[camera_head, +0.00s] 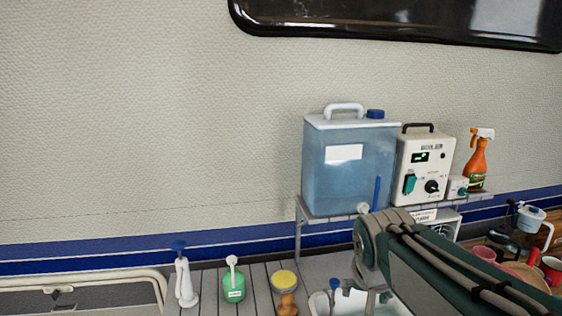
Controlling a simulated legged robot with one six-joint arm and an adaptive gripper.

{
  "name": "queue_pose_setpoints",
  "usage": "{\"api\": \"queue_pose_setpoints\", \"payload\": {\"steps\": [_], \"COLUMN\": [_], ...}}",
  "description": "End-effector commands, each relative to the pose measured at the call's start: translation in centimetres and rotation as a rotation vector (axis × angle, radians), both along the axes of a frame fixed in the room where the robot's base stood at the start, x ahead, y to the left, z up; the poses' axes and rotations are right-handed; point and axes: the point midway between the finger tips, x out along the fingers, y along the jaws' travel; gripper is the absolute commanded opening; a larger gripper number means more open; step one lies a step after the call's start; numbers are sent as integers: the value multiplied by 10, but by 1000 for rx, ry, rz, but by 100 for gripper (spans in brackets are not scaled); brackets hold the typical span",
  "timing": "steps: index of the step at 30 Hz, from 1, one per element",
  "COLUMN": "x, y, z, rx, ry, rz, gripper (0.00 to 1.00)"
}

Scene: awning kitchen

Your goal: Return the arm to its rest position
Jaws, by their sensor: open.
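My arm (440,265), dark green and grey with black cables along its top, reaches in from the lower right. Its rounded front joint stands before the shelf and the counter. A small grey part below that joint appears to be my gripper (372,292), over the white sink area. It is small and partly hidden by the arm, but looks open, with nothing seen between its fingers.
A blue water tank (345,170), a white control box (424,165) and an orange spray bottle (477,160) stand on a wall shelf. Cups crowd the right.

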Motion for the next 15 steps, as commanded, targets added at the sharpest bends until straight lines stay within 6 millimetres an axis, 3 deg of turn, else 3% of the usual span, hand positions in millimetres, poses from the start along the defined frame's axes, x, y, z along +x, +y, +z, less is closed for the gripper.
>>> {"api": "queue_pose_setpoints", "payload": {"steps": [1,9,15], "x": [-16,-92,-132], "y": [-2,-5,-3], "z": [2,-8,-23], "rx": [1,-12,-23], "ry": [-9,-45,-69], "rz": [20,160,243], "gripper": [76,76,76]}}
